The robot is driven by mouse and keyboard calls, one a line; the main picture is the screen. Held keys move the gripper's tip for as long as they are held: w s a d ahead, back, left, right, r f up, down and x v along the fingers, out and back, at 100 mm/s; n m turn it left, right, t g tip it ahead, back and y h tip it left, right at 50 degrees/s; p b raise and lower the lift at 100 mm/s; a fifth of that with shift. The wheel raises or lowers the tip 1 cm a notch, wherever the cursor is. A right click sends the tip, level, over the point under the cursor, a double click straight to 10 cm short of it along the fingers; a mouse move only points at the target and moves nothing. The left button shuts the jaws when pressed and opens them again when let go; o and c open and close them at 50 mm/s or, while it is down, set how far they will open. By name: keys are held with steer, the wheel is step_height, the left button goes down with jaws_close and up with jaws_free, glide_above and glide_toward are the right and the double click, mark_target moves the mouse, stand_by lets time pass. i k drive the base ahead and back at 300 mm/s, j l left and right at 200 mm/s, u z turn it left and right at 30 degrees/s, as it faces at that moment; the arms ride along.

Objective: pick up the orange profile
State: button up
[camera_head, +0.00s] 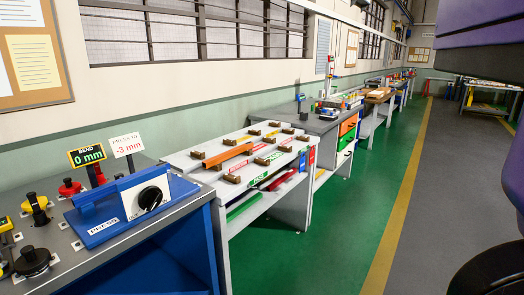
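The orange profile (227,156) is a long thin bar on the white rack table (187,161), left of the picture's middle. It lies across small brown blocks near the table's left side. Nothing holds it. My gripper does not show in this view. Purple and dark parts at the right edge seem to belong to my own body.
A blue press (113,213) with a black dial stands on the nearest bench at lower left, beside a "0 mm" display (87,155) and a "-3 mm" sign (127,144). A grey workbench (312,122) stands beyond the rack. The green floor (340,220) in front is clear.

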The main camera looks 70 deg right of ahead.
mark_target(209, 163)
steer(key=z, duration=1.35)
